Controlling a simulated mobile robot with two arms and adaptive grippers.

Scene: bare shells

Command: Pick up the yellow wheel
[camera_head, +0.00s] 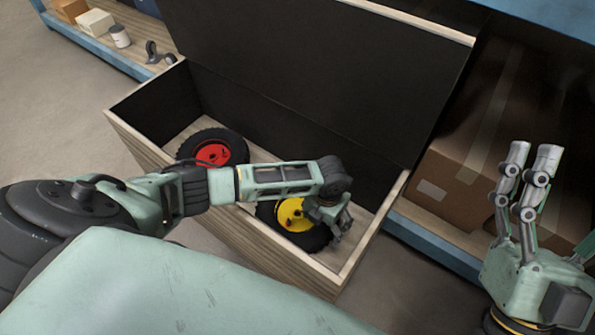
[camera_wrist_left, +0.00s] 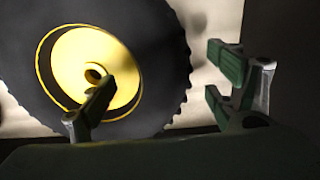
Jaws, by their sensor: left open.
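The yellow wheel (camera_head: 292,216), a yellow hub in a black tyre, lies in the wooden box (camera_head: 232,229), towards its right end. My left gripper (camera_head: 329,220) is over the right side of this wheel, and my left arm hides part of the tyre. In the left wrist view the yellow wheel (camera_wrist_left: 90,62) fills the left half. The left gripper (camera_wrist_left: 165,92) is open there, with one finger in front of the hub and the others to the right beyond the tyre. I cannot tell whether they touch it. My right gripper (camera_head: 529,180) is raised at the right, fingers apart and empty.
A red wheel (camera_head: 213,154) lies in the box left of the yellow one. The box has a dark raised panel (camera_head: 310,70) behind it. Cardboard boxes (camera_head: 490,130) stand on a blue-edged shelf at the right. Another shelf at upper left holds a white cup (camera_head: 120,36) and small boxes.

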